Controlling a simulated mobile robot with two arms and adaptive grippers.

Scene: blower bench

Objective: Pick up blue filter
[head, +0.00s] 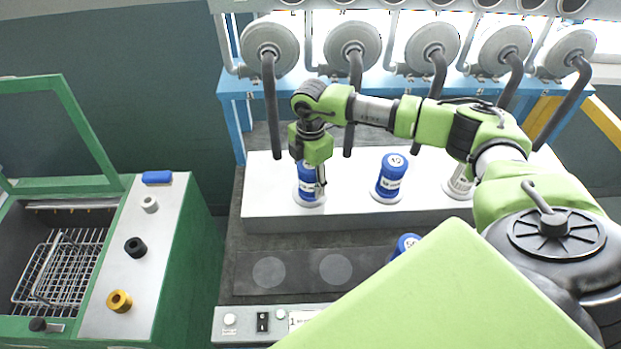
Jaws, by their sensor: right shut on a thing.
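A blue filter (306,190) stands upright on a pale disc at the left of the white raised block (340,222). My right gripper (320,184) points down over it and is shut on it; the gripper hides part of its top and right side. A second blue filter (390,177) stands on a disc to the right. A third blue filter (407,241) shows in the front lower row, partly hidden by my own green body. My left gripper is not in view.
A white filter (460,184) stands further right, partly behind my arm. Grey hoses (270,100) hang behind the block. Two empty round spots (269,271) lie on the dark strip in front. A green machine (150,255) with a wire basket (62,270) stands at left.

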